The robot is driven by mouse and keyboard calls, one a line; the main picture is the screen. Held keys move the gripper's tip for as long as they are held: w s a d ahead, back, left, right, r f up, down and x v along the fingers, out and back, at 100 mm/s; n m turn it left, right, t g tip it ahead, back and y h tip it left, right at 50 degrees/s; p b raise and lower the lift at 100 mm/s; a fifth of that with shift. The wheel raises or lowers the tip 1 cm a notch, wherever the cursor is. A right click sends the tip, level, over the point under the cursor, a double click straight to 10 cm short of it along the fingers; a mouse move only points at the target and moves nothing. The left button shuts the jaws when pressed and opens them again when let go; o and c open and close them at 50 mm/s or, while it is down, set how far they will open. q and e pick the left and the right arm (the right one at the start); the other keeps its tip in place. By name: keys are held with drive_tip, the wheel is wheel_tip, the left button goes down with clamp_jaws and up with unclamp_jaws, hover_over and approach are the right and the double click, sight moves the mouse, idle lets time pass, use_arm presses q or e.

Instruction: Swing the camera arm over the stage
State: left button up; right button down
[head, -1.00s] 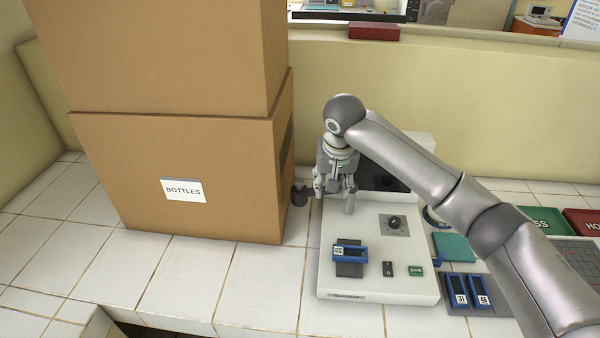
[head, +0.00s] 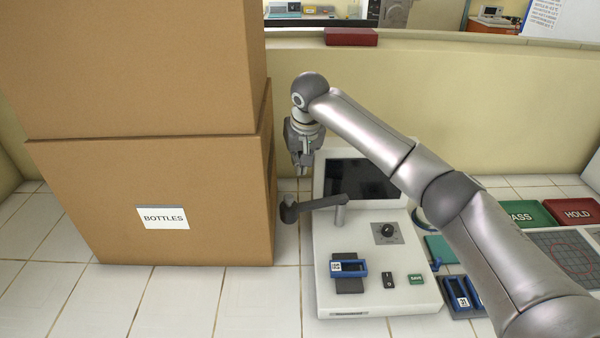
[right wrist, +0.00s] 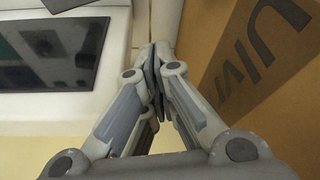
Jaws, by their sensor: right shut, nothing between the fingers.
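The camera arm (head: 318,203) is a dark bar on a short grey post (head: 340,214) on the white instrument. It points left, so its round dark head (head: 288,209) hangs past the instrument's left edge, beside the cardboard box. The dark stage (head: 350,286) is at the front left of the instrument, with a blue-framed piece (head: 349,268) labelled on it; the arm is not over it. My right gripper (head: 303,172) is behind and above the camera arm, apart from it in the picture. Its fingers (right wrist: 156,60) are shut and empty in the right wrist view. My left gripper is out of view.
Stacked cardboard boxes (head: 150,190) stand close on the left, leaving a narrow gap. The instrument has a dark screen (head: 360,178), a knob (head: 388,231) and a green button (head: 416,280). Blue-framed pieces (head: 460,292) and green and red trays (head: 570,212) are at right.

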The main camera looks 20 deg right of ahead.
sight(315, 203)
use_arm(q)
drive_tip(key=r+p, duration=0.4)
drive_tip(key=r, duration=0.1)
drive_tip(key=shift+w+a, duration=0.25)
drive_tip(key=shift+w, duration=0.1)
use_arm(e)
wheel_tip(315, 203, down, 8)
drive_tip(key=s, duration=0.1)
drive_tip(key=shift+f, duration=0.15)
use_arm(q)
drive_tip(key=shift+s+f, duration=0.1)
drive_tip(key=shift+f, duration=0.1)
use_arm(e)
drive_tip(key=shift+f, duration=0.1)
